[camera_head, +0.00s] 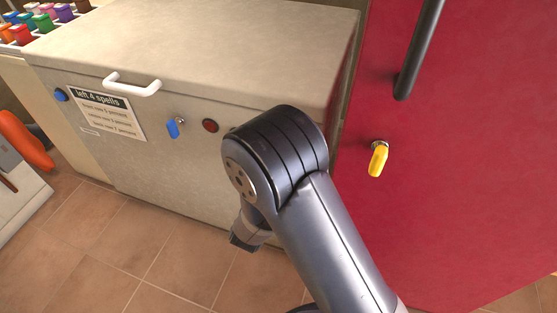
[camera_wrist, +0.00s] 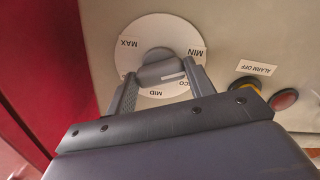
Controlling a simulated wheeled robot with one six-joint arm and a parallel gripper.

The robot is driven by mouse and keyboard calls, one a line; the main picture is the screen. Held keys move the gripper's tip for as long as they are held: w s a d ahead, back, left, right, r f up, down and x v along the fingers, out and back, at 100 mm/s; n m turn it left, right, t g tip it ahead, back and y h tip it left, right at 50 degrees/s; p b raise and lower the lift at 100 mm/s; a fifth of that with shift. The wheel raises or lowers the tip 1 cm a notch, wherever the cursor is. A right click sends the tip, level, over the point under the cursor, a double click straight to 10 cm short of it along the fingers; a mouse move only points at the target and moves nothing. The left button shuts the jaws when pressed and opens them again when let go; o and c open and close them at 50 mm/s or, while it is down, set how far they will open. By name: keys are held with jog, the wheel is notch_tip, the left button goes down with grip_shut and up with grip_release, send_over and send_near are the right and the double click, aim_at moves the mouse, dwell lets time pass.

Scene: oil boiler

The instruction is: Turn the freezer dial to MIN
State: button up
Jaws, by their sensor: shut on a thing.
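In the wrist view, the freezer dial is a white disc (camera_wrist: 150,30) with a grey knob (camera_wrist: 157,68) in its middle. The disc's labels read MAX, MIN, MID and a partly covered one ending in "CO", seen upside down or tilted. A pale line on the knob points right, between MIN and the partly covered label. My gripper (camera_wrist: 160,73) is shut on the knob, one finger on each side. In the head view, my arm hides the dial and the gripper on the beige freezer (camera_head: 190,55).
The freezer front bears a blue key (camera_head: 173,128) and white handle (camera_head: 132,85). A red door (camera_head: 450,150) with a yellow key (camera_head: 378,160) stands right.

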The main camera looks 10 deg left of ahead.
jog(key=shift+n+p, duration=0.3)
jog(key=shift+n, duration=0.2)
jog(key=o, duration=1)
jog(key=shift+s, duration=0.15)
jog(key=s, duration=0.7)
jog(key=s+p, duration=0.1)
jog(key=s, duration=0.2)
jog(key=shift+s+a, duration=0.3)
jog(key=shift+a, duration=0.1)
jog(key=shift+w, duration=0.2)
jog(key=w, duration=0.7)
jog(key=w+b, duration=0.1)
jog(key=w, duration=0.2)
jog(key=shift+w+d, duration=0.25)
jog(key=shift+d, duration=0.15)
